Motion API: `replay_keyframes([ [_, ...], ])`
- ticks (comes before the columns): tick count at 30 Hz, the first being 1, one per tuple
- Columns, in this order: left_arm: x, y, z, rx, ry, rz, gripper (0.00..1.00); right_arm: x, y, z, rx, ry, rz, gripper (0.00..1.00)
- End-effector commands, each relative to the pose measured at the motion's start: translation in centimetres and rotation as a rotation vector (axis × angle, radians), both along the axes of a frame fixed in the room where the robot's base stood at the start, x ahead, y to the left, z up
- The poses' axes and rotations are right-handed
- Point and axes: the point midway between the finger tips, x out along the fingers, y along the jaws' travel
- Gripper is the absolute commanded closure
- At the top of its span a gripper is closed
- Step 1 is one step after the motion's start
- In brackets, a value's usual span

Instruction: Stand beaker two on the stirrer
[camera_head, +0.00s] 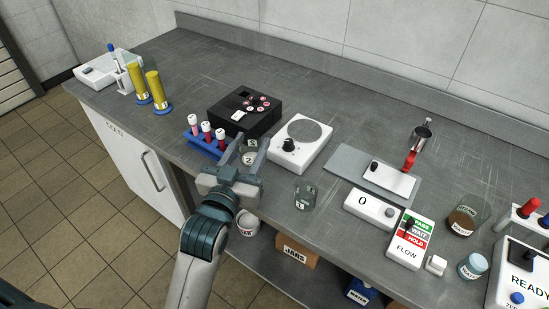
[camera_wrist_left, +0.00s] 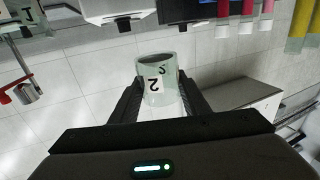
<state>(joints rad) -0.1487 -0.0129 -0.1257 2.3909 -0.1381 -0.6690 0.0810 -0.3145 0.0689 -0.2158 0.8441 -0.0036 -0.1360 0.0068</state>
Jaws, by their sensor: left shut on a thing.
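Beaker two (camera_head: 248,158), a small clear glass with a "2" label, is between the fingers of my left gripper (camera_head: 249,151), near the bench's front edge. It also shows in the left wrist view (camera_wrist_left: 157,85), with the gripper (camera_wrist_left: 158,98) shut around its sides. The stirrer (camera_head: 300,144), a white box with a round grey top plate and a black knob, stands to the right of and behind the beaker. Its plate is bare. I cannot tell the gap between beaker and bench. My right gripper is out of view.
A blue rack (camera_head: 206,145) of capped tubes is close on the left of the gripper. A black device (camera_head: 245,110) stands behind. Beaker one (camera_head: 305,196) stands right of the gripper, in front of the stirrer. A grey plate (camera_head: 350,165) lies farther right.

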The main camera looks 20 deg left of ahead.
Motion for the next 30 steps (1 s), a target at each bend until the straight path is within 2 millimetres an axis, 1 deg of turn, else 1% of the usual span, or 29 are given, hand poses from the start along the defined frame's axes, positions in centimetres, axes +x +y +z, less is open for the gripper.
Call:
replay_keyframes([
  [5, 1.0, -3.9, 0.9, -0.003, -0.019, -0.129, 0.81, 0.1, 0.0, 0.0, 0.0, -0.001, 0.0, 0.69],
  [7, 1.2, -5.9, 1.2, -0.003, -0.024, -0.2, 0.81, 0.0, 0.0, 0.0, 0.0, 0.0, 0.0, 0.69],
  [9, 1.3, -8.2, 1.4, -0.003, -0.025, -0.278, 0.81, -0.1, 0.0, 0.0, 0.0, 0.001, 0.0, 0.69],
  [12, 1.2, -11.0, 1.2, 0.001, -0.018, -0.379, 0.81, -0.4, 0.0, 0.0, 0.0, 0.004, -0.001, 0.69],
  [15, 0.9, -13.0, 1.0, 0.005, -0.007, -0.454, 0.81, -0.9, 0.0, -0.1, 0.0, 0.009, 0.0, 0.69],
  [18, 0.7, -14.1, 0.7, 0.008, 0.002, -0.495, 0.81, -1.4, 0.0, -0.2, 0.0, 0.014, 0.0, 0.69],
  [21, 0.6, -14.5, 0.6, 0.007, 0.007, -0.51, 0.81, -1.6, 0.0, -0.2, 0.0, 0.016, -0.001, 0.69],
  [30, 0.6, -14.4, 0.6, 0.007, 0.006, -0.509, 0.81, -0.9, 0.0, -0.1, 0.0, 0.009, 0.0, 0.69],
])
